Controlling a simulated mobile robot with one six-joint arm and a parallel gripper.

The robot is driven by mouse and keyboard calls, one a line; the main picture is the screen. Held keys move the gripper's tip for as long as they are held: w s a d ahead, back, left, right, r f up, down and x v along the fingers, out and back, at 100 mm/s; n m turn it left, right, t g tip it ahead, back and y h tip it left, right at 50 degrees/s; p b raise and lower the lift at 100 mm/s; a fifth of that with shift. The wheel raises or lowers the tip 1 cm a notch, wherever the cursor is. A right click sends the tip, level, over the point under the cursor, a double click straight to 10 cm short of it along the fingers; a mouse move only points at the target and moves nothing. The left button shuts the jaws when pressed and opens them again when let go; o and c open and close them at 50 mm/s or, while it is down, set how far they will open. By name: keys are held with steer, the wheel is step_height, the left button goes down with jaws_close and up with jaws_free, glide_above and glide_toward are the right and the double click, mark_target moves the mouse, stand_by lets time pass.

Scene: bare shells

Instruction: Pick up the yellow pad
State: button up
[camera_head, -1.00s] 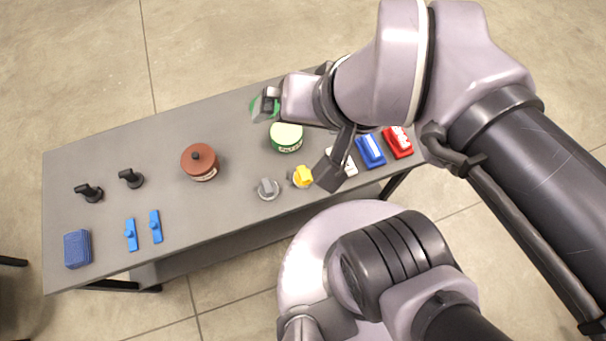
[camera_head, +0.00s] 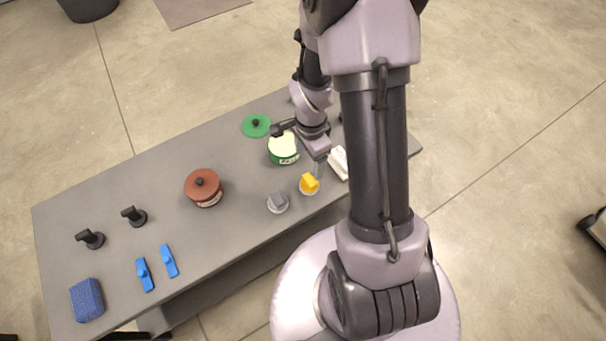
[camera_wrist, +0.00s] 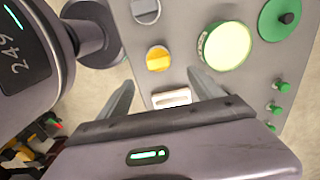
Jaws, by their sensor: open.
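The only yellow thing I see is a knob-like piece (camera_head: 309,183) on a pale round base, near the table's front edge. I cannot tell whether it is the pad. It also shows in the wrist view (camera_wrist: 158,59), beyond my left finger. My gripper (camera_wrist: 161,86) is open and empty, its two fingers wide apart. A white block (camera_wrist: 172,98) shows between the fingers, on the table below. In the head view my gripper (camera_head: 319,164) hangs just behind the yellow piece, apart from it as far as I can tell.
A grey knob (camera_head: 278,202) stands left of the yellow piece. A green tin (camera_head: 284,150), a green lid (camera_head: 256,126) and a brown pot (camera_head: 204,188) stand farther back or left. Blue clips (camera_head: 145,274), a blue sponge (camera_head: 87,300) and black-handled pieces (camera_head: 91,239) lie left. My arm hides the table's right part.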

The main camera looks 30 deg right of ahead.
mark_target(310, 179)
step_height(310, 179, down, 6)
steer(key=shift+f+b, duration=0.1)
steer(key=shift+b, duration=0.85)
step_height(310, 179, down, 6)
steer(key=b, duration=0.3)
steer(key=shift+s+r, duration=0.15)
steer(key=shift+r, duration=0.25)
steer(key=shift+c, duration=0.3)
steer(key=c, duration=1.4)
